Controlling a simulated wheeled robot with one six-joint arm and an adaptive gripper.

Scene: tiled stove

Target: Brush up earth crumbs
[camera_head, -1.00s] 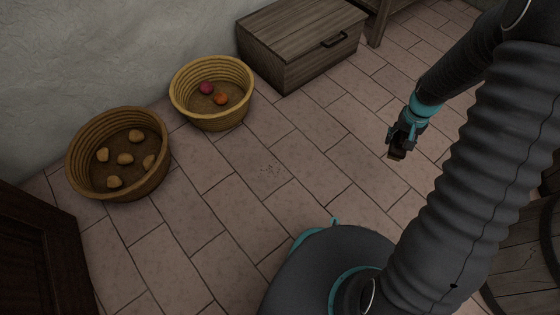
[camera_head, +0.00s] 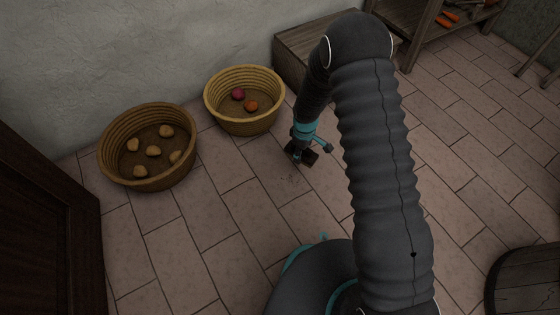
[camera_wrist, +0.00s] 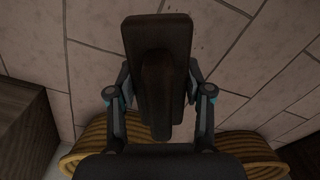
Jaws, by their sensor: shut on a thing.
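Earth crumbs (camera_head: 289,180) lie as a small dark scatter on the tiled floor, in front of the lighter basket. My gripper (camera_head: 303,146) is shut on a dark brown brush (camera_head: 308,158), just behind and slightly right of the crumbs. In the wrist view the brush (camera_wrist: 158,45) fills the middle, held between the two fingers (camera_wrist: 160,95). I cannot tell whether the brush touches the floor. A few faint specks show on the floor near the brush's upper right in the wrist view.
A lighter basket (camera_head: 212,112) with red and orange vegetables and a browner basket (camera_head: 103,165) with several potatoes stand by the wall. A wooden chest (camera_head: 290,45) is behind my arm, a shelf (camera_head: 425,35) to the right. The front-left floor is clear.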

